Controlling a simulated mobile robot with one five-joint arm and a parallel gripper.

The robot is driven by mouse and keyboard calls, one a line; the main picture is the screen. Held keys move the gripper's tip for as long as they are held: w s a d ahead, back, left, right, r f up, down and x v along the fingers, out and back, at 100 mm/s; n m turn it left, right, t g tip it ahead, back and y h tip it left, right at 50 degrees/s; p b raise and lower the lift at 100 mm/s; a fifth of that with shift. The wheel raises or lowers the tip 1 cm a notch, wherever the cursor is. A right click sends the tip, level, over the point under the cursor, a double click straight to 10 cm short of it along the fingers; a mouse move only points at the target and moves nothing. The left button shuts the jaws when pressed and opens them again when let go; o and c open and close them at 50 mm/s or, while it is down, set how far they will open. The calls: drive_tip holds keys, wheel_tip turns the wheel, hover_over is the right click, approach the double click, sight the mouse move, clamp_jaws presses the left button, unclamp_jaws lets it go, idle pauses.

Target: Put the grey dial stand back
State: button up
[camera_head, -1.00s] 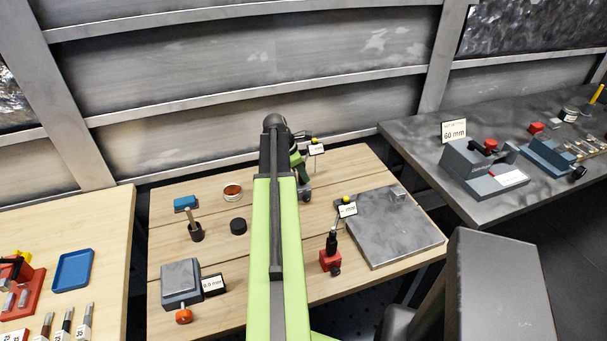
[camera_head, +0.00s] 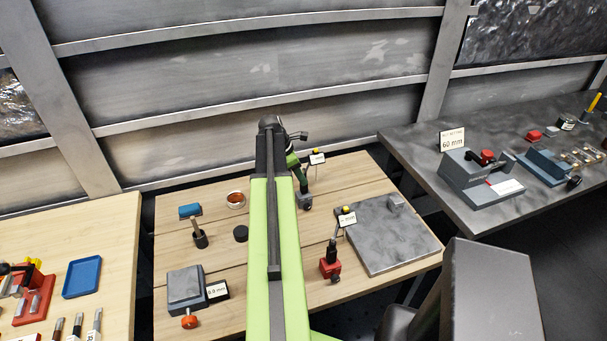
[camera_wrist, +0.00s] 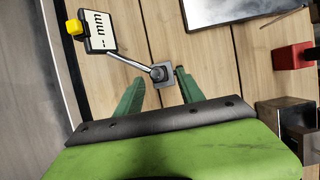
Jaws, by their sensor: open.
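The grey dial stand (camera_head: 305,202) stands on the wooden table behind my arm's end, with a yellow knob and a small display card (camera_head: 317,158) on its slanted rod. In the wrist view its grey base (camera_wrist: 168,84) and post lie between and just ahead of my green fingertips, and its card (camera_wrist: 101,31) is at upper left. My gripper (camera_wrist: 158,84) is open, with a finger on either side of the post; I cannot tell whether either touches. In the head view my arm hides part of the gripper.
A red dial stand (camera_head: 330,265) stands to the right, beside a grey surface plate (camera_head: 385,240). A grey block gauge (camera_head: 185,288), a black disc (camera_head: 241,234), a round tin (camera_head: 236,200) and a blue-topped post (camera_head: 198,237) are on the left. Bare boards lie between them.

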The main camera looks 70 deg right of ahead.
drive_tip(key=p+v, duration=0.5)
drive_tip(key=v, duration=0.2)
drive_tip(key=w+a+f+m+t, duration=0.1)
drive_tip(key=w+a+m+t, duration=0.15)
drive_tip(key=w+a, duration=2.2)
drive_tip(key=w+a+f+m+y+b, duration=0.1)
drive_tip(key=a+m, duration=0.1)
drive_tip(key=a, duration=1.8)
drive_tip(key=w+a+f+m+y+b, duration=0.1)
drive_tip(key=w+a+f+m, duration=0.1)
drive_tip(key=a, duration=1.8)
drive_tip(key=shift+w+f+m+t+y+b, duration=0.25)
drive_tip(key=shift+m+t+y+b, duration=0.2)
drive_tip(key=shift+m, duration=0.2)
